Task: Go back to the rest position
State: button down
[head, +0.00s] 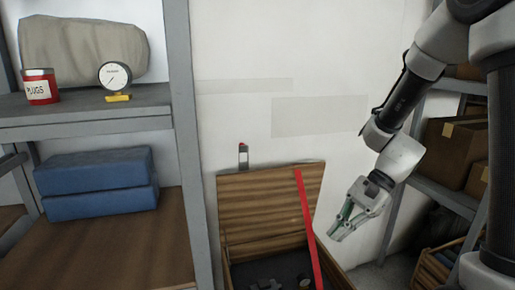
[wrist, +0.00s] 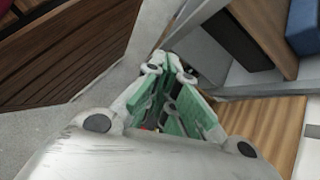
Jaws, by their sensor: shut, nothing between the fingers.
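My gripper (head: 343,222) hangs from my arm at the right of the head view, pointing down and to the left. It is beside the open wooden chest (head: 255,205) and apart from it. In the wrist view my gripper (wrist: 172,85) shows its green-padded fingers close together, with nothing held between them.
A grey shelf (head: 90,122) at left holds a red plugs tin (head: 39,87), a gauge (head: 115,76) and a grey bundle (head: 75,48). Blue folded stacks (head: 97,184) lie below. A red bar (head: 308,230) leans across the chest. Cardboard boxes (head: 450,150) stand on the right shelf.

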jog(key=s+d+r+n+t+h, duration=0.3)
jog(key=s+d+r+n+h, duration=0.1)
jog(key=d+r, duration=0.3)
jog(key=s+d+r+n+t+h, duration=0.4)
jog(key=s+d+r+n, duration=0.2)
jog(key=d+r, duration=0.2)
jog(key=shift+d+n, duration=0.4)
jog(key=shift+d, duration=0.45)
